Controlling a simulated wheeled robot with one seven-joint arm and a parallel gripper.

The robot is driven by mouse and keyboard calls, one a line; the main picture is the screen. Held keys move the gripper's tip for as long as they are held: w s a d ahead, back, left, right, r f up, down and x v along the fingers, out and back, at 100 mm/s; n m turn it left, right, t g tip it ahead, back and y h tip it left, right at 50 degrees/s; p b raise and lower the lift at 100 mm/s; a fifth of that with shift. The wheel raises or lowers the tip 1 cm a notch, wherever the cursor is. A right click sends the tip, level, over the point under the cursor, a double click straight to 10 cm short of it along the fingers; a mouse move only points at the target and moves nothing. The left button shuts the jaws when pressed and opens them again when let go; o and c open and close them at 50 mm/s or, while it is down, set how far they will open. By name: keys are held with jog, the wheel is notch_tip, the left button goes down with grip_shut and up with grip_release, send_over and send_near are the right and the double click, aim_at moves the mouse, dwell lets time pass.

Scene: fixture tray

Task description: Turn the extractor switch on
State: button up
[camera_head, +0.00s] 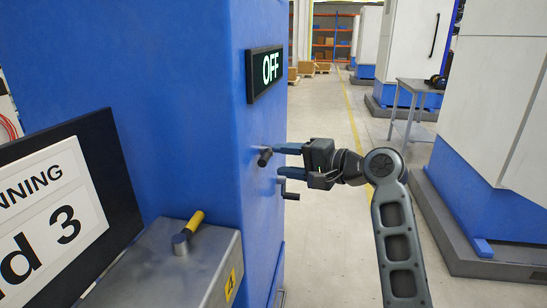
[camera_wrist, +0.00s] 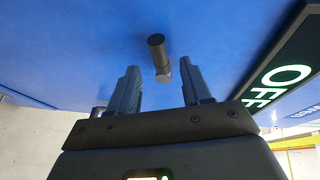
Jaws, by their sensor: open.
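A dark lever handle (camera_head: 265,157) sticks out from the side face of the blue cabinet (camera_head: 190,110), below a black display (camera_head: 265,68) that reads OFF in green-white letters. I take it as the extractor switch; no label naming it is readable. My gripper (camera_head: 281,160) is open and points at that face, close to the handle. In the wrist view, the handle (camera_wrist: 158,50) stands ahead of the gap between my two fingers (camera_wrist: 160,75), with its stem running down between them. The fingers are apart and I see no grip on it. The display (camera_wrist: 275,90) shows at right.
A second dark crank handle (camera_head: 290,196) sits just below my gripper on the same cabinet. A yellow-handled lever (camera_head: 187,229) stands on a grey metal box (camera_head: 165,275) at lower left. A sign board (camera_head: 60,210) is at far left.

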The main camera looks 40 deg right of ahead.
aim_at(269, 158)
jog(key=shift+x, duration=1.9)
jog(key=shift+c, duration=0.5)
grip_shut()
